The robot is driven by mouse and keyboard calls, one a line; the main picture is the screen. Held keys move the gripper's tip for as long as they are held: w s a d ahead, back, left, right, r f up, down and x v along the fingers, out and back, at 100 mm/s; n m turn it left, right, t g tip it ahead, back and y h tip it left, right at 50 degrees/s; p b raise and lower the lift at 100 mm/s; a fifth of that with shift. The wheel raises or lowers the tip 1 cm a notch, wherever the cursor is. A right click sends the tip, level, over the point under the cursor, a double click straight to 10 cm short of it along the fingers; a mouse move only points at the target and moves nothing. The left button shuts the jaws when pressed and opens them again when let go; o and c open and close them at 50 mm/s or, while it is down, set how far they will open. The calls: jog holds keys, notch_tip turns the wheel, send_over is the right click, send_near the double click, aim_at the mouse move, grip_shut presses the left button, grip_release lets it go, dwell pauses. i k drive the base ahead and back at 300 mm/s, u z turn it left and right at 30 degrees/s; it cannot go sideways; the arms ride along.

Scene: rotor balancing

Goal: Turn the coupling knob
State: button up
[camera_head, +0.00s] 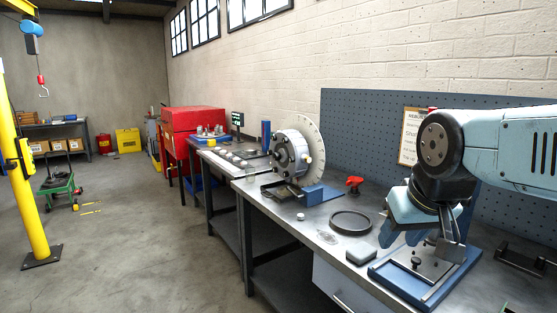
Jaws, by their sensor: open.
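My gripper (421,241) points down at the right, above a blue-framed plate (386,276) on the bench. Its fingers are apart, with nothing visible between them. A small black knob (416,262) stands on that plate, just below the fingers; contact cannot be told. A rotor (285,152) with a pale graduated disc (308,130) stands upright on a blue base (317,194), left of my gripper and apart from it. A red handle (354,182) stands on the bench between rotor and gripper. Which part is the coupling knob is not clear from this view.
A black bracket (521,258) lies at the right. A pegboard (370,120) backs the bench. The floor (150,235) left of the bench is open.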

aim_at(277, 155)
jog(key=k, duration=1.1)
jog(key=u, duration=0.9)
jog(key=i, duration=2.1)
jog(key=z, duration=0.45)
jog(key=k, duration=0.85)
jog(key=z, duration=0.15)
jog(key=i, duration=0.5)
